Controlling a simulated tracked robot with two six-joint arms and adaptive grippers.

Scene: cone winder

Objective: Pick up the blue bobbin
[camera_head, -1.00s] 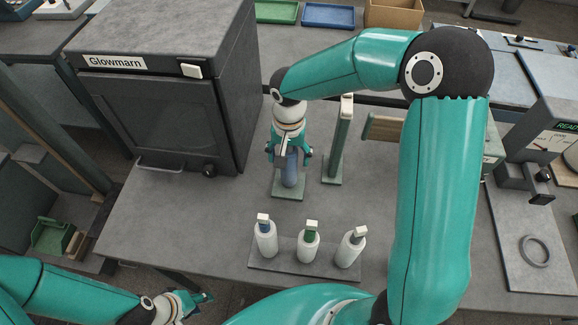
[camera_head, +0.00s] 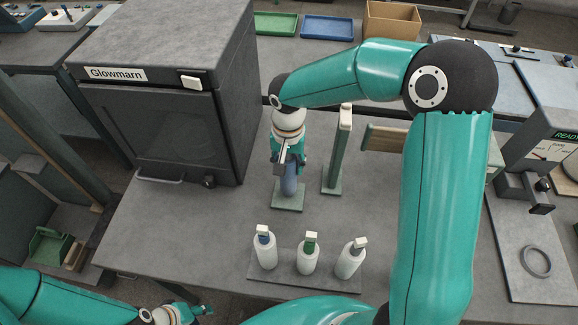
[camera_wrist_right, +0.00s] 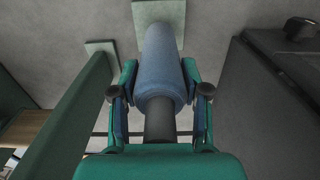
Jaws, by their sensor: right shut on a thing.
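The blue bobbin (camera_head: 289,186) stands upright over a small green square base plate (camera_head: 287,206) on the grey table. My right gripper (camera_head: 288,168) reaches down from above and is shut on the bobbin's upper part. In the right wrist view the bobbin (camera_wrist_right: 161,62) lies between the two fingers of the right gripper (camera_wrist_right: 160,92), with a dark core at its near end. I cannot tell whether the bobbin touches the plate. My left gripper (camera_head: 194,313) is low at the bottom left, away from the bobbin and partly cut off; its opening is unclear.
A green post (camera_head: 338,152) stands close to the right of the bobbin. A dark Glowmarn cabinet (camera_head: 160,130) stands to the left. Several white bottles (camera_head: 308,259) stand on a grey tray (camera_head: 284,281) in front. Bare table (camera_head: 180,225) lies left of the bottles.

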